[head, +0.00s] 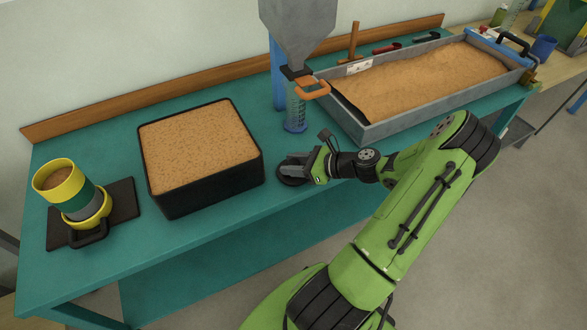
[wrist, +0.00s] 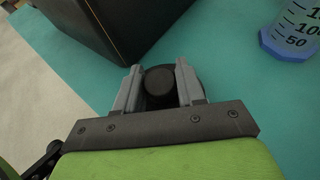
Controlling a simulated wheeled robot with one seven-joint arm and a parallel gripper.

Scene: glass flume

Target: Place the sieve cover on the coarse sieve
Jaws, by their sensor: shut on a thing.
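The sieve cover (head: 289,181) is a dark round disc with a black knob (wrist: 159,81). It is at the teal bench top, right of the black sand box; I cannot tell whether it touches the bench. My gripper (head: 297,165) is shut on the knob, one grey finger on each side in the wrist view (wrist: 158,88). A sieve stack stands at the far left in the head view, with yellow, green and grey rings. Its top yellow ring (head: 60,180), seemingly the coarse sieve, is open and shows brown material inside. The stack looks tilted.
The black box of sand (head: 205,184) stands between my gripper and the stack. A dark mat (head: 122,198) lies under the stack. A graduated cylinder (head: 296,112) stands under a grey hopper (head: 300,30) behind my gripper. A long sand tray (head: 385,128) is at right.

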